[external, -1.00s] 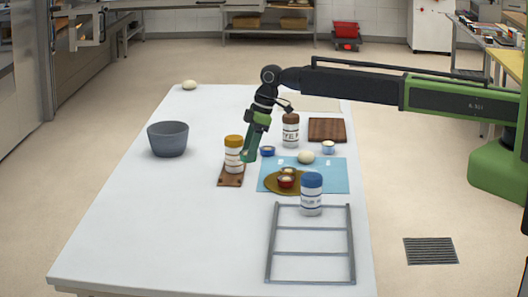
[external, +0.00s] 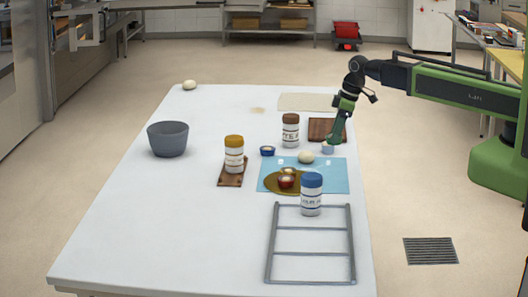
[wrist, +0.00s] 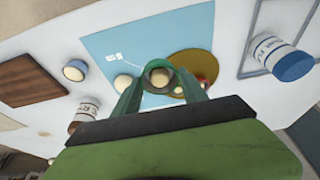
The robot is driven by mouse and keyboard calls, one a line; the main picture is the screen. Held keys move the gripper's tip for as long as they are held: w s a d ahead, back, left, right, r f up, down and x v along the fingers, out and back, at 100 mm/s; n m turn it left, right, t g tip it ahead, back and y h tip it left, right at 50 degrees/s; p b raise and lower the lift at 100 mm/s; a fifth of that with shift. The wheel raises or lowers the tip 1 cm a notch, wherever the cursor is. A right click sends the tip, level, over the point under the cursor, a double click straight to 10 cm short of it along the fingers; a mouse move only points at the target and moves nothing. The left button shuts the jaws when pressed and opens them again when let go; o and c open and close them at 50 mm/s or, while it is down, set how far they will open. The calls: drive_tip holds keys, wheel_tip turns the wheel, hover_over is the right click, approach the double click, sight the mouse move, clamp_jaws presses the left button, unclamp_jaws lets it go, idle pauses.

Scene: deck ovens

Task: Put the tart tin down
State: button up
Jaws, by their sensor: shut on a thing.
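Nearby are a brown-lidded jar (external: 290,131), dark blue tin (external: 267,151) and wire rack (external: 313,253). The table's left front is clear.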

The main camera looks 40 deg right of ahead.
drive_tip(key=a+f+b, duration=0.2)
drive_tip(key=a, duration=0.1)
drive_tip(key=w+a+f+b, duration=0.1)
drive_tip(key=a+f+b, duration=0.1)
drive_tip(key=a, duration=0.2)
drive_tip(key=w+a+f+b, duration=0.1)
drive_tip(key=a+f+b, duration=0.1)
drive_tip(key=a+f, duration=0.1)
drive_tip(key=shift+a+b, duration=0.35)
drive_tip(key=shift+a, duration=0.4)
wheel_tip(320, 180, down, 4)
drive_tip(key=b, duration=0.4)
drive_tip(key=shift+f, duration=0.2)
drive_tip(key=shift+r, duration=0.25)
drive_tip(key=shift+f, duration=0.15)
drive_tip(key=o, duration=1.4)
drive_tip(key=shift+c, duration=0.2)
drive_tip(key=p+v, duration=1.1)
drive_tip(key=v, duration=0.1)
drive_tip(key=shift+p, duration=0.3)
